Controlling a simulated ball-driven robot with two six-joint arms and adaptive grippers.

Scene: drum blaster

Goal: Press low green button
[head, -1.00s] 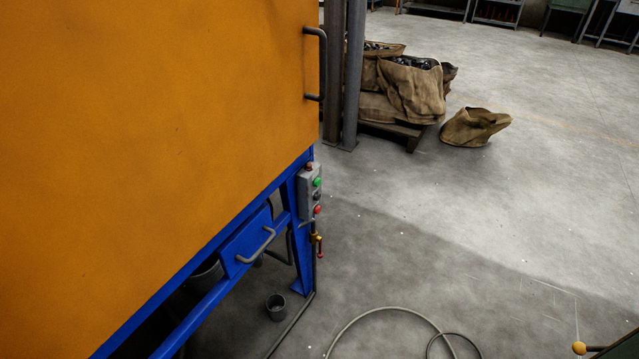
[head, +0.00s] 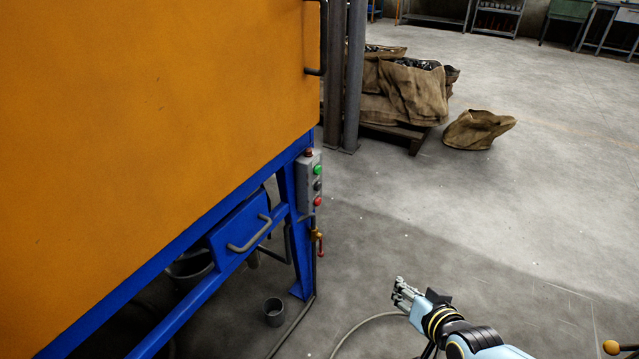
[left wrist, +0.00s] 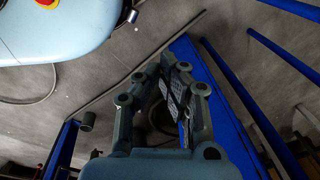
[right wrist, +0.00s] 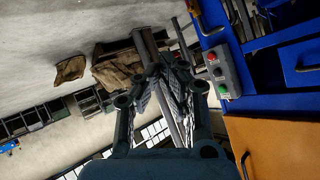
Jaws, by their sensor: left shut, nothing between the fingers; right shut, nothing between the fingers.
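A grey button box (head: 310,185) is on the blue frame leg below the orange cabinet. Its green button (head: 318,170) is above a dark button (head: 318,186) and a red button (head: 317,202). The green button also shows in the right wrist view (right wrist: 224,92), right of my fingers. My right gripper (head: 402,292) is shut and empty, apart from the box, to its lower right in the head view. My left gripper (left wrist: 168,75) is shut and empty near blue frame bars in the left wrist view; it is outside the head view.
The orange cabinet (head: 150,110) fills the left, with a blue drawer (head: 238,235) below. A small cup (head: 274,311) and a hose (head: 365,325) are on the floor. Sacks (head: 410,92) stand behind beside posts.

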